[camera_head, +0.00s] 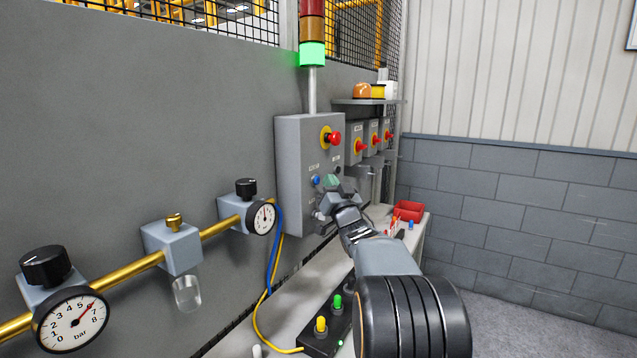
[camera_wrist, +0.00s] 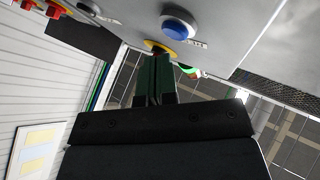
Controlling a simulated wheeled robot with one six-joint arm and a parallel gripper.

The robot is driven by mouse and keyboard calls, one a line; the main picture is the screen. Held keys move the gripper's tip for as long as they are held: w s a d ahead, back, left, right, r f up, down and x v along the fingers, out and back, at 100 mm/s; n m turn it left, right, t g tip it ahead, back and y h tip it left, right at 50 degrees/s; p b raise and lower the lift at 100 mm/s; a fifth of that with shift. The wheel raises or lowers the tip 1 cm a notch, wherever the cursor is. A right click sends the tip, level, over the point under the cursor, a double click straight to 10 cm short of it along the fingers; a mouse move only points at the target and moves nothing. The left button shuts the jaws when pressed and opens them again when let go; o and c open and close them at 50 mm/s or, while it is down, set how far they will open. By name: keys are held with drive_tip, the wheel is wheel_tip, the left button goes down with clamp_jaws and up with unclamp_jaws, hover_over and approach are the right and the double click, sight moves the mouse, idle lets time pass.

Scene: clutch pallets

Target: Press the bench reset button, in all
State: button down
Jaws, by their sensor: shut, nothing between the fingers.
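The grey control box (camera_head: 297,160) on the wall carries a blue button (camera_head: 316,180), low on its front. Its printed label is too small to read. A red mushroom button (camera_head: 334,139) on a yellow collar sits higher on the same box. My gripper (camera_head: 332,181) is in front of the box's lower part, just right of the blue button in the head view. In the wrist view the blue button (camera_wrist: 178,29) is fully visible, and my shut, empty fingers (camera_wrist: 154,76) point beside it. A yellow collar (camera_wrist: 160,47) shows at the fingertips, partly hidden. I cannot tell whether the fingers touch the panel.
A signal tower (camera_head: 312,54) above the box glows green. Several smaller switch boxes (camera_head: 357,142) stand to the right under a shelf (camera_head: 368,101). Below, the bench holds a red bin (camera_head: 409,210) and a black button pad (camera_head: 322,331). Gauges and a brass pipe (camera_head: 130,270) line the left.

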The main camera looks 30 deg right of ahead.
drive_tip(key=shift+s+d+b, duration=0.25)
drive_tip(key=shift+s+d, duration=0.15)
drive_tip(key=shift+s, duration=0.35)
drive_tip(key=shift+s+d+b, duration=0.25)
drive_tip(key=shift+s+d, duration=0.15)
drive_tip(key=shift+s, duration=0.3)
drive_tip(key=shift+s+d+b, duration=0.25)
drive_tip(key=shift+s+d, duration=0.15)
drive_tip(key=shift+s, duration=0.35)
